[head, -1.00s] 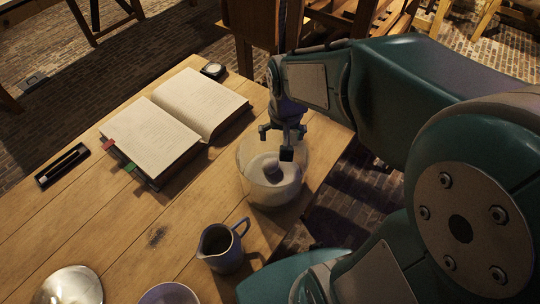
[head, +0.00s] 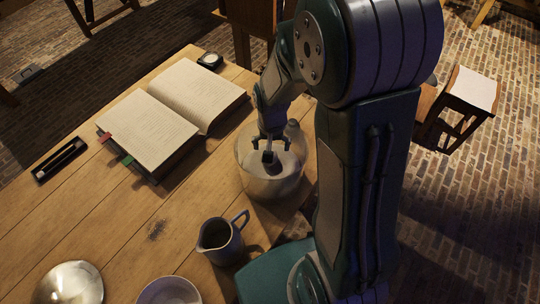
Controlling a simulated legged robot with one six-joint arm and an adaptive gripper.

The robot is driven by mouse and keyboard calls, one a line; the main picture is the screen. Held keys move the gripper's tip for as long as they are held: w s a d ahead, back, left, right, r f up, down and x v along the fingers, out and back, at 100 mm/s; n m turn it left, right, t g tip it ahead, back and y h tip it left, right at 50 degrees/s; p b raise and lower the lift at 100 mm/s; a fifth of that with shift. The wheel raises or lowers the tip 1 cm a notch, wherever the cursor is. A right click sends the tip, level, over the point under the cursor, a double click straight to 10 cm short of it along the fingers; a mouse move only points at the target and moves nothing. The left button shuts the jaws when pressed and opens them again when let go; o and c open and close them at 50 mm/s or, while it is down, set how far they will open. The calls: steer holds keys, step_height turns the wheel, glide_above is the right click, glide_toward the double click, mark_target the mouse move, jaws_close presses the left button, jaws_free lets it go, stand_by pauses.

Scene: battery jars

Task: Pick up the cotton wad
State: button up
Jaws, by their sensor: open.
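A round glass jar (head: 272,185) stands near the right edge of the wooden table. Pale content shows inside it, and a small grey shape shows at its upper right rim. I cannot tell for sure which part is the cotton wad. My gripper (head: 268,155) points down at the jar's mouth, its fingers spread and nothing seen between them. Whether the fingertips touch anything inside is unclear. My arm hides part of the jar's right side.
An open book (head: 175,115) lies left of the jar, with a small round dial (head: 210,60) behind it. A dark jug (head: 220,240) stands in front of the jar. A bowl (head: 168,292), a metal dome (head: 73,284) and a pen case (head: 62,160) are farther left.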

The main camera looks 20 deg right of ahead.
steer(key=f, duration=0.2)
steer(key=a+f, duration=0.1)
steer(key=f, duration=0.1)
steer(key=shift+d+f, duration=0.15)
steer(key=shift+f, duration=0.05)
steer(key=c, duration=0.8)
